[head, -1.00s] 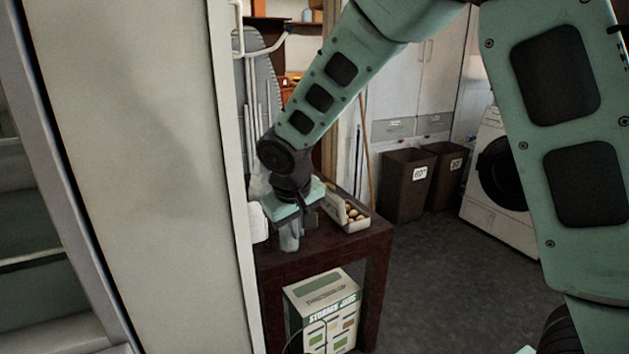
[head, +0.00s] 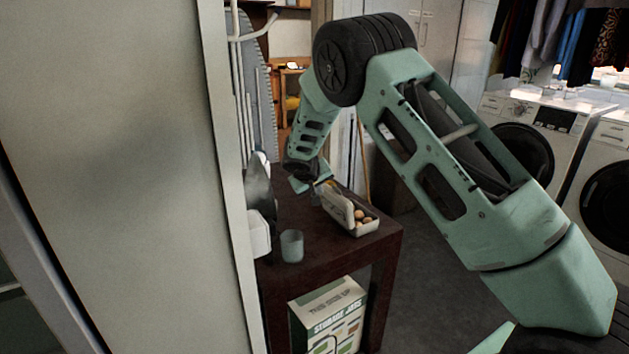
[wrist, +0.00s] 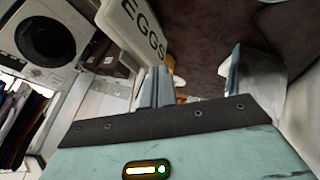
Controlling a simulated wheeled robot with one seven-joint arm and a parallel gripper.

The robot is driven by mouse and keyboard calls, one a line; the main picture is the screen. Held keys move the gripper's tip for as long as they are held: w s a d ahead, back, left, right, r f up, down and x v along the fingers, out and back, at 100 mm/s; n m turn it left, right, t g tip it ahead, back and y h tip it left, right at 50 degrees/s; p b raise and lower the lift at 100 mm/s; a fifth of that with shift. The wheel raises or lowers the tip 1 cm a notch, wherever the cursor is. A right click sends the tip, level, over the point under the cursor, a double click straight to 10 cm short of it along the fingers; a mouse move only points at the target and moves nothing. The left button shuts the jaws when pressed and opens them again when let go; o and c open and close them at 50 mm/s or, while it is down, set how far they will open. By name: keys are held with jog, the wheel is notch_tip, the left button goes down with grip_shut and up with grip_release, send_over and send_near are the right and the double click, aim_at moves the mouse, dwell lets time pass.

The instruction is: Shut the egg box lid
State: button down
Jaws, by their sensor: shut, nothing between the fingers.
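The egg box (head: 366,229) stands on the dark wooden table, with brown eggs (head: 361,217) showing in it. Its pale lid (head: 337,204) is open, standing up along the box's left side. In the wrist view the lid (wrist: 137,28) shows its "EGGS" lettering, close ahead of my gripper. My gripper (wrist: 157,86) is shut and empty; its fingers are together. In the head view my gripper (head: 314,186) is at the far left of the lid, partly hidden by its own wrist. I cannot tell whether it touches the lid.
A grey-blue cup (head: 291,246) stands on the table (head: 325,262) left of the box, near a white object (head: 258,234). A tall pale panel (head: 130,150) closes off the left. A storage box (head: 328,318) is beneath the table; washing machines (head: 525,150) stand right.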

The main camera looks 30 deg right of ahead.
aim_at(333, 192)
jog(key=d, duration=0.1)
jog(key=w+d+f+p, duration=0.1)
jog(key=d, duration=0.2)
jog(key=shift+w+d+f+p, duration=0.15)
jog(key=shift+f+p, duration=0.1)
jog(key=shift+p, duration=0.05)
jog(key=shift+d, duration=0.5)
jog(key=shift+d+p, duration=0.15)
jog(key=shift+p, duration=0.2)
